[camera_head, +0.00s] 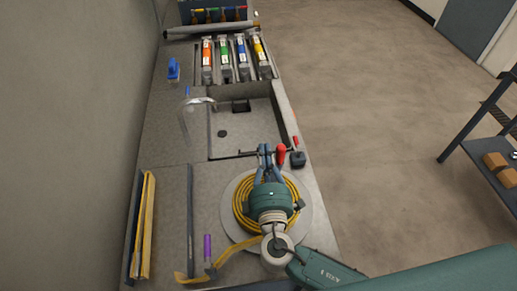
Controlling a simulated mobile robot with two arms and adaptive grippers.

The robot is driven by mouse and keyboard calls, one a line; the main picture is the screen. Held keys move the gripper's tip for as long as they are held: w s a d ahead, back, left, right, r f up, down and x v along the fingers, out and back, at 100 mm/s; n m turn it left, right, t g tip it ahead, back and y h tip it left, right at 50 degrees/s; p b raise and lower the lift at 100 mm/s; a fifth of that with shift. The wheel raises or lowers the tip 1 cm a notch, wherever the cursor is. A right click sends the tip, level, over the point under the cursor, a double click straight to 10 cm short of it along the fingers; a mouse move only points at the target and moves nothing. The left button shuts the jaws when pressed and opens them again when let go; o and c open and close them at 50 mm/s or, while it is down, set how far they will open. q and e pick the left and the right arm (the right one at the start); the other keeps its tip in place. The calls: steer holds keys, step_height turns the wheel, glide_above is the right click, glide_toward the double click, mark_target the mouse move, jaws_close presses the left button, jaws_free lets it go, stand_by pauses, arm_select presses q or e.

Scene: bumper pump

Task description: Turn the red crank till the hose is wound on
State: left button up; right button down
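A red crank handle (281,154) stands by the near right corner of the sink. A yellow hose (240,217) lies in coils on a round grey disc (229,214), and a yellow strip (222,260) runs from it to the lower left. My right gripper (272,155) reaches in from the lower right, above the disc, with its blue-grey fingers beside the red handle. I cannot tell whether the fingers grip the handle. My teal wrist hides the middle of the coil. My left gripper is not in view.
A sink (240,130) with a curved tap (187,108) lies beyond. Several colour-labelled canisters (224,57) stand at the back. A black block (298,159) is right of the handle. A purple-handled tool (208,249) lies left. Open floor and a shelf (484,165) are at right.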

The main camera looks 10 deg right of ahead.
steer(key=shift+s+d, duration=0.55)
